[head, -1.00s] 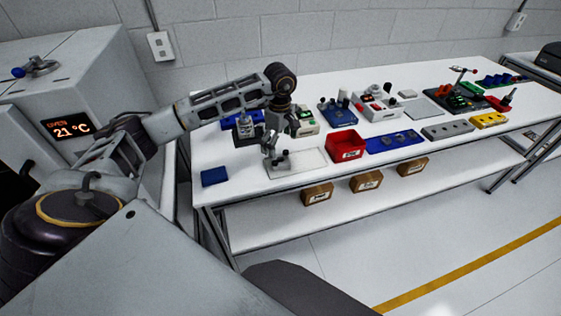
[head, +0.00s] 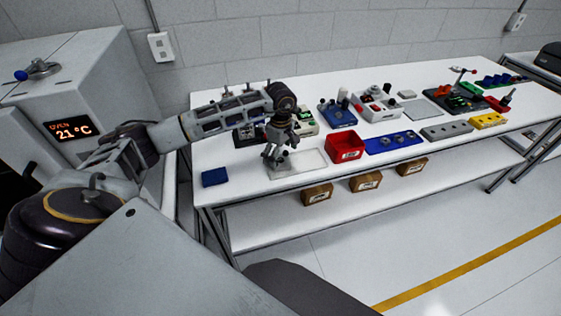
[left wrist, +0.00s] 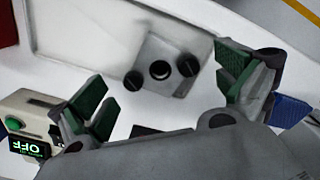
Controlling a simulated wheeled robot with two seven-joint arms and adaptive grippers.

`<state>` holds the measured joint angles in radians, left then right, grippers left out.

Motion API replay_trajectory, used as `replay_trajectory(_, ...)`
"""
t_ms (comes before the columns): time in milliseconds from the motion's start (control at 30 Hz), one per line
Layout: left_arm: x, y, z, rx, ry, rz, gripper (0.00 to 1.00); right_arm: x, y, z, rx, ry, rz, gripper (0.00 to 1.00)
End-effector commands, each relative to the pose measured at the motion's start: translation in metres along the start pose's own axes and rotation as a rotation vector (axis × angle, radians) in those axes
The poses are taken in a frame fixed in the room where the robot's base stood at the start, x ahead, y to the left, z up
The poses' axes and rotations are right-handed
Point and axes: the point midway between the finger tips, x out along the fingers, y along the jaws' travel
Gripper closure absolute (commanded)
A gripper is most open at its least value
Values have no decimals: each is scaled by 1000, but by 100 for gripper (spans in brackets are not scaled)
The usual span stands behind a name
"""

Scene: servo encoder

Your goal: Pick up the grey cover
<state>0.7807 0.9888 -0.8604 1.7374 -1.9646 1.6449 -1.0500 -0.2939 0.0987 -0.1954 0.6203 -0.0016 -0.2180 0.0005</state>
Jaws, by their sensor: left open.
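The grey cover (left wrist: 165,70) is a small square block with a round dark hole in its middle and a dark knob on either side. In the head view the cover (head: 283,163) sits at the left end of a pale tray (head: 312,160), partly hidden by my left gripper. My left gripper (head: 275,153) is open just above it, pointing down. In the left wrist view its green-padded fingers (left wrist: 166,84) are spread wide to either side of the cover, apart from it, with nothing between them gripped. My right gripper is not in view.
A blue block (head: 215,177) lies at the table's front left. A red bin (head: 346,146) and a blue plate (head: 393,142) stand right of the tray. A pale device with a green display (left wrist: 30,120) is near the fingers. Several other fixtures fill the table further right.

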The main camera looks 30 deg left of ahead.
Motion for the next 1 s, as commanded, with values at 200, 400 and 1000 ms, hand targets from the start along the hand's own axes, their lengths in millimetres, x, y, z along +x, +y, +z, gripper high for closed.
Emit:
replay_trajectory(200,16,0,0,-1,1,0,0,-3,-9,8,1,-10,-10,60)
replay_trajectory(400,17,0,0,-1,1,1,0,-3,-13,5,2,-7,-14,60)
replay_trajectory(1000,17,0,0,-1,1,1,41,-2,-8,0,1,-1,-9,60)
